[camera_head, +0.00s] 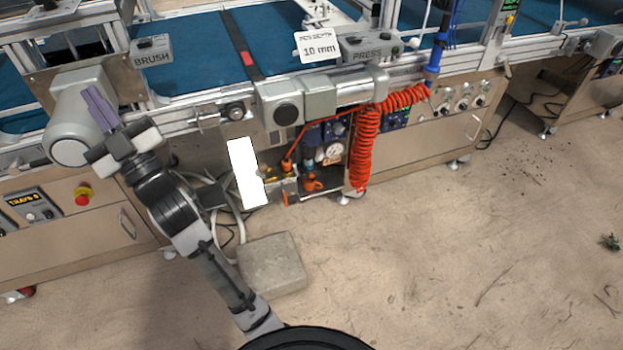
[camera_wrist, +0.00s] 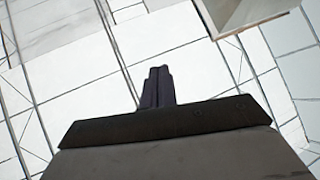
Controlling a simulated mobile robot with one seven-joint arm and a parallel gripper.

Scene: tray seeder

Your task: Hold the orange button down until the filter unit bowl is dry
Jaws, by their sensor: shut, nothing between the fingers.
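My gripper (camera_head: 100,108) is raised at the left of the head view, in front of the grey motor housing, with its purple fingers pointing up. In the wrist view the dark fingers (camera_wrist: 158,86) are together and hold nothing. The filter unit (camera_head: 310,155) sits under the machine's rail, well to the right of my gripper and lower in the picture. It has a round white gauge (camera_head: 333,152) and several orange parts, one of them low down (camera_head: 312,185). I cannot tell which orange part is the button. The bowl is too small to show whether it holds water.
A coiled red-orange hose (camera_head: 366,150) hangs just right of the filter unit. A blank white panel (camera_head: 245,172) stands to its left. A grey block (camera_head: 272,264) lies on the floor below. A red stop button (camera_head: 82,199) is at left. The floor at right is mostly clear.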

